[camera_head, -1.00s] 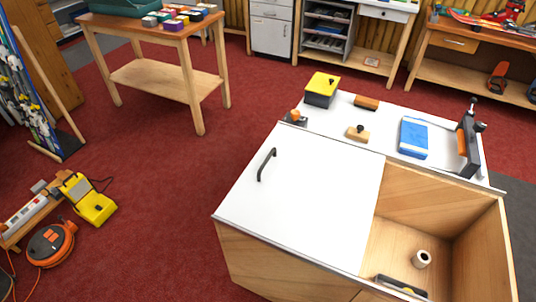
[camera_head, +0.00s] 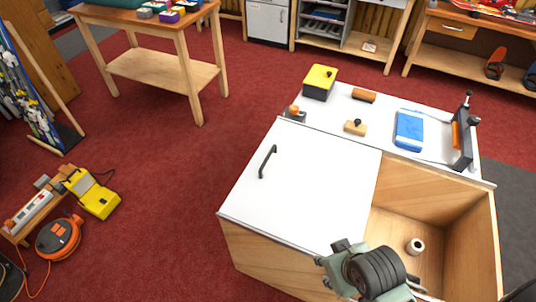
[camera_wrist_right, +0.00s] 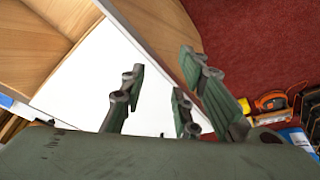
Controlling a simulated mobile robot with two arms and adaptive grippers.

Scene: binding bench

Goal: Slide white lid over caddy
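The white lid (camera_head: 300,185), a flat panel with a black bar handle (camera_head: 267,161) near its left side, covers the left part of the wooden caddy (camera_head: 470,225). The caddy's right part is open. My right gripper (camera_head: 330,265) is at the lid's front right corner, with its fingers pointing left. In the right wrist view, its green fingers (camera_wrist_right: 160,75) are spread apart with nothing held between them. The white lid (camera_wrist_right: 90,85) lies beyond them there; I cannot tell whether they touch it. My left gripper is not in view.
A white roll (camera_head: 415,246) stands inside the caddy's open part. Behind the lid, a white top holds a yellow-and-black box (camera_head: 320,82), a wooden block (camera_head: 355,128), a blue pack (camera_head: 409,130) and a dark clamp-like tool (camera_head: 463,135).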

